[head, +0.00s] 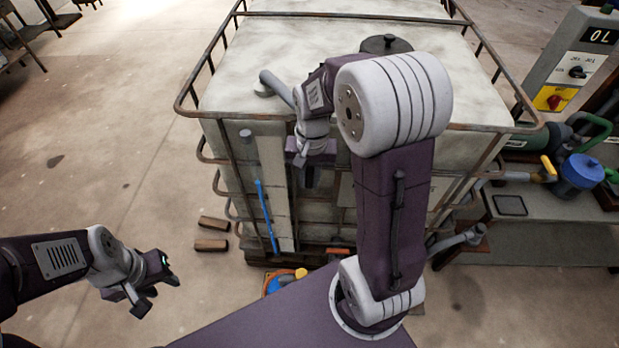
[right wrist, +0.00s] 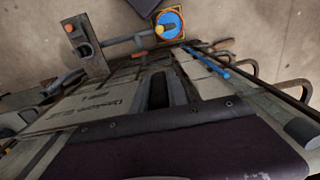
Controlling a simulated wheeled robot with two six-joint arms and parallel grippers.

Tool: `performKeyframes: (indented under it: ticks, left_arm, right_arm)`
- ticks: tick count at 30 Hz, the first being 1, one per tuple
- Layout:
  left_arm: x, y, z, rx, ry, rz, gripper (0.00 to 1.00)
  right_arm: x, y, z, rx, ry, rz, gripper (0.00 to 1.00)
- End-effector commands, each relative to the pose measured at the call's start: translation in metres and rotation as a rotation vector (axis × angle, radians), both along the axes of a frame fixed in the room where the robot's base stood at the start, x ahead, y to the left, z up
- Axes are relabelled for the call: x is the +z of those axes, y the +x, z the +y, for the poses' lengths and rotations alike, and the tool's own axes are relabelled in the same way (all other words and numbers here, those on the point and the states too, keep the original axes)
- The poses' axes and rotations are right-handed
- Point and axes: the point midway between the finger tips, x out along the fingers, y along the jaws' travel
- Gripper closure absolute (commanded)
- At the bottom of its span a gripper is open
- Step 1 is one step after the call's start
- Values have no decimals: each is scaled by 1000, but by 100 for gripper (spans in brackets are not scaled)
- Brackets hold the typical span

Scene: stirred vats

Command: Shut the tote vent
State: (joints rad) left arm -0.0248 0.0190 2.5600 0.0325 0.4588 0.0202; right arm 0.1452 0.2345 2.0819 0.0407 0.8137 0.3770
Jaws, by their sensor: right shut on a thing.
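The tote (head: 300,60) is a pale tank in a rusty cage. A dark round lid (head: 386,43) sits on its top, partly behind my right arm. A grey bent pipe or lever (head: 272,84) lies on the top's left part; I cannot tell which part is the vent. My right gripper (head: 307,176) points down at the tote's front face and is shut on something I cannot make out. In the right wrist view its dark fingers (right wrist: 168,92) extend over the front panel. My left gripper (head: 155,290) hangs over the floor at the left, clear of the tote; its jaws look apart.
A blue strip (head: 266,215) runs down the tote's front. A blue and orange item (head: 283,281) lies at its foot, near two wooden blocks (head: 212,234). A bench (head: 550,240) with a blue vessel (head: 580,175) stands right. A control panel (head: 575,70) is behind it. The left floor is mostly clear.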

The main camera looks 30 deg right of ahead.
Motion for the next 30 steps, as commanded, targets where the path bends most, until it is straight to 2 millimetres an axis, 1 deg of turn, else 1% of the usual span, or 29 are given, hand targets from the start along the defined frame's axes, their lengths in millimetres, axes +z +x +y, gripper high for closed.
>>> performKeyframes:
  ticks: [5,11,30]
  left_arm:
    - [-10,0,0,0,0,0,64]
    - [-31,0,0,0,0,0,64]
    - [-127,0,0,0,0,0,64]
  right_arm:
    - [-2,1,-1,-6,78,-52,100]
    - [-5,2,0,-10,221,-142,100]
    - [-5,5,3,-5,739,-463,100]
